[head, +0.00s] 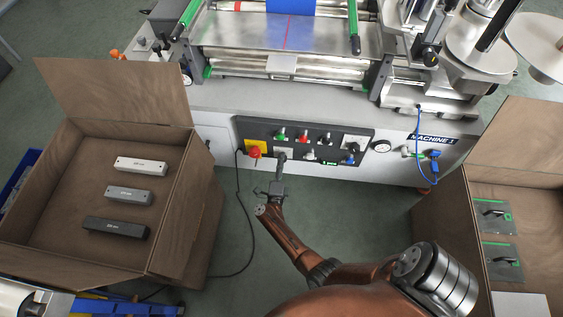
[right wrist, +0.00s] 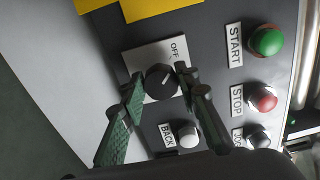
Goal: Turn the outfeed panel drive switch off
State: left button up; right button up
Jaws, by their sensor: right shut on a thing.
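A black rotary switch knob (right wrist: 160,82) sits on a pale plate marked OFF (right wrist: 142,56) in the right wrist view. A light pointer line shows on the knob, slanting up and right; only OFF is readable on the plate. My right gripper (right wrist: 163,92) has its two green fingers on either side of the knob, shut on it. In the head view my right gripper (head: 280,166) reaches the left part of the dark control panel (head: 322,136) and hides the knob. My left gripper is not in view.
A red emergency button (head: 254,152) on a yellow plate is close left. START (right wrist: 266,40), STOP (right wrist: 264,98) and white BACK (right wrist: 188,134) buttons are nearby. Another switch plate (head: 354,143) is at the panel's right. Open boxes stand left (head: 165,225) and right (head: 470,250).

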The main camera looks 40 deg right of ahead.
jog(key=shift+s+f, duration=0.1)
jog(key=shift+f, duration=0.05)
dwell(0.3)
jog(key=o, duration=0.9)
jog(key=shift+o, duration=1.3)
